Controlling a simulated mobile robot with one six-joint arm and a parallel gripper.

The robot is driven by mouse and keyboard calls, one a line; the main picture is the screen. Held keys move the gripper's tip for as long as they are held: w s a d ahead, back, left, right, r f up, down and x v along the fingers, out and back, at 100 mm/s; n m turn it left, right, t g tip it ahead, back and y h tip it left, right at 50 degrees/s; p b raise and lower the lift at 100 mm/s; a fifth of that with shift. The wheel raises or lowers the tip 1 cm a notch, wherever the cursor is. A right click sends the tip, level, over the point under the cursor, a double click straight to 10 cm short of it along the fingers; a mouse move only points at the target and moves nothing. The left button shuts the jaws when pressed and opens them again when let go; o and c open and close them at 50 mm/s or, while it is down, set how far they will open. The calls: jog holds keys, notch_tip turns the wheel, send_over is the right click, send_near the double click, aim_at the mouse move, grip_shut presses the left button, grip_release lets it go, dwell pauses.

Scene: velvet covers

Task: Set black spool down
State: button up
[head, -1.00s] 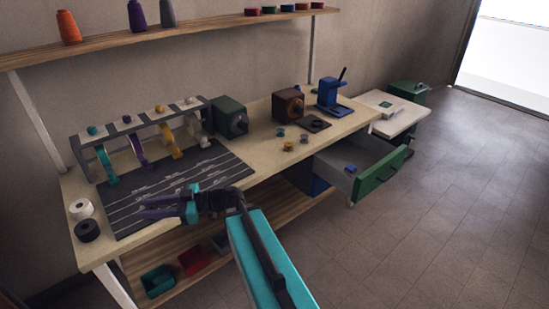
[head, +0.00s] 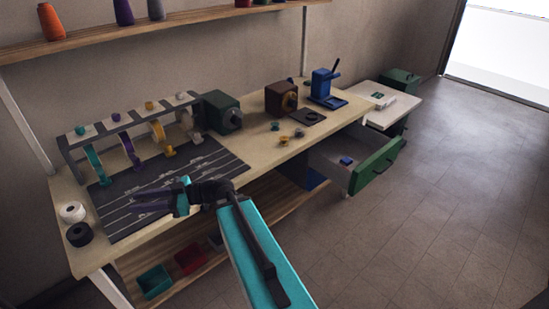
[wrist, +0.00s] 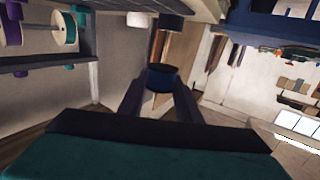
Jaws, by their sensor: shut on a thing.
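My gripper (head: 140,200) points left in the head view, in front of the dark marked mat (head: 208,164) at the bench's front edge. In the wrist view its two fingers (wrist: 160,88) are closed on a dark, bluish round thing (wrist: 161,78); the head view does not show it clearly. A black spool (head: 78,235) stands on the bench's left end, beside a white spool (head: 72,212). It also shows in the wrist view (wrist: 171,21), past the fingertips and apart from them.
A rack (head: 68,158) with coloured spools stands behind the mat. Several boxes and tools fill the bench's right half. A green-fronted drawer (head: 376,168) is open. Bins, including a teal one (head: 154,281), sit on the lower shelf. Open floor (head: 440,220) lies to the right.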

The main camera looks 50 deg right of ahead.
jog(key=s+d+f+m+t+h+b, duration=0.1)
jog(key=s+d+m+t+h, duration=0.15)
jog(key=d, duration=0.95)
jog(key=s+d+f+m+t+h+b, duration=0.1)
jog(key=s+d+m+t+h+b, duration=0.2)
jog(key=d, duration=1)
jog(key=s+d+f+m+t+h, duration=0.1)
jog(key=s+d+m+h, duration=0.3)
jog(key=d, duration=0.8)
jog(key=s+d+m+h+b, duration=0.1)
jog(key=s+d+h, duration=0.4)
jog(key=d, duration=0.6)
jog(key=s+f+m, duration=0.1)
jog(key=s, duration=0.1)
jog(key=shift+s+d+t+h, duration=0.3)
jog(key=shift+s+t+h, duration=0.05)
jog(key=p, duration=0.1)
send_over(274, 157)
jog(key=s, duration=0.1)
jog(key=shift+a+f, duration=0.2)
jog(key=shift+f, duration=0.45)
jog(key=shift+w+d, duration=0.3)
jog(key=shift+w, duration=0.3)
jog(key=shift+f, duration=1.8)
